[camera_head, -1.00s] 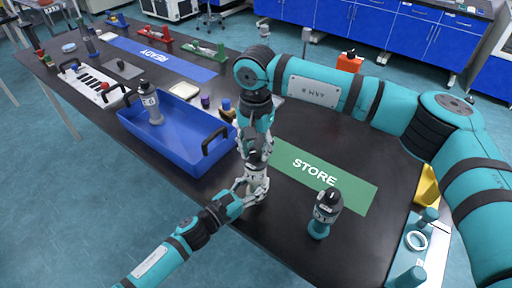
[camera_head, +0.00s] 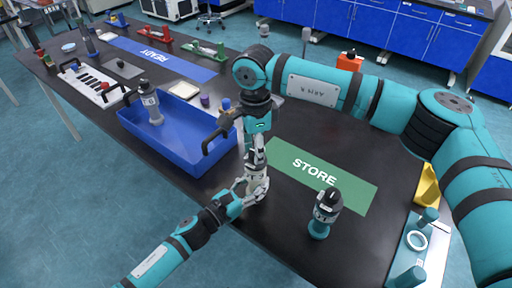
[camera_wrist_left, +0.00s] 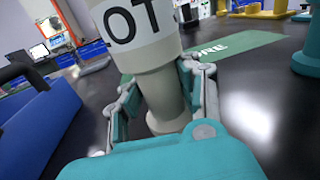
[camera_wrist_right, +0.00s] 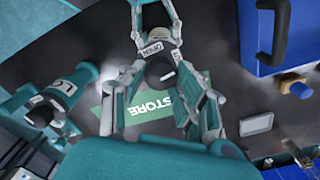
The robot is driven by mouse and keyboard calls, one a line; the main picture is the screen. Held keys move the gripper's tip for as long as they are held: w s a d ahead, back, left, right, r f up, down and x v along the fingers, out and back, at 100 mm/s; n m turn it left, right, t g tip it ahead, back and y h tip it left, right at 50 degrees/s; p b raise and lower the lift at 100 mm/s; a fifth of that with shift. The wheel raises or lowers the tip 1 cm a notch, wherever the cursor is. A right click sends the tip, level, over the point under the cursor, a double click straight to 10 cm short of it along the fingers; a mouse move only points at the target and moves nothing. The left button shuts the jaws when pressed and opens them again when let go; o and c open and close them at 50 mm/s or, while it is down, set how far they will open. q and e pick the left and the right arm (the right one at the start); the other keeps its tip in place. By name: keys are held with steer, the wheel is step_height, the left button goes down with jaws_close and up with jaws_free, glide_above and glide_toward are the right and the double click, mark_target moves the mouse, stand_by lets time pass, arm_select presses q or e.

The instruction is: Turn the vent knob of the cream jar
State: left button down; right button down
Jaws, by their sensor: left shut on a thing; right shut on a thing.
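The cream jar (camera_head: 258,186) is upright near the table's front edge, with a white label and a dark top. My left gripper (camera_head: 250,190) is shut on its lower body from the side; in the left wrist view the jar's narrow cream base (camera_wrist_left: 163,100) sits between the fingers, under large label letters. My right gripper (camera_head: 256,162) comes down from above and is shut on the vent knob. In the right wrist view the dark knob (camera_wrist_right: 160,73) with a pale line shows between the fingers. In the head view the knob is mostly hidden by the fingers.
A blue tray (camera_head: 190,158) holding a grey bottle (camera_head: 151,104) stands left of the jar. A teal-based bottle (camera_head: 322,214) stands to the right, near the green STORE mat (camera_head: 345,190). Small bottles and a white dish lie behind the tray.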

arm_select(q)
steer(key=shift+s+d, duration=0.1)
steer(key=shift+d, duration=0.05)
arm_select(e)
steer(key=shift+m, duration=0.5)
steer(key=shift+w, duration=0.1)
steer(key=c, duration=0.9)
jaws_free()
steer(key=shift+c, duration=0.2)
step_height(320, 180, up, 12)
steer(key=shift+a, duration=0.1)
arm_select(q)
steer(key=c, duration=0.8)
jaws_free()
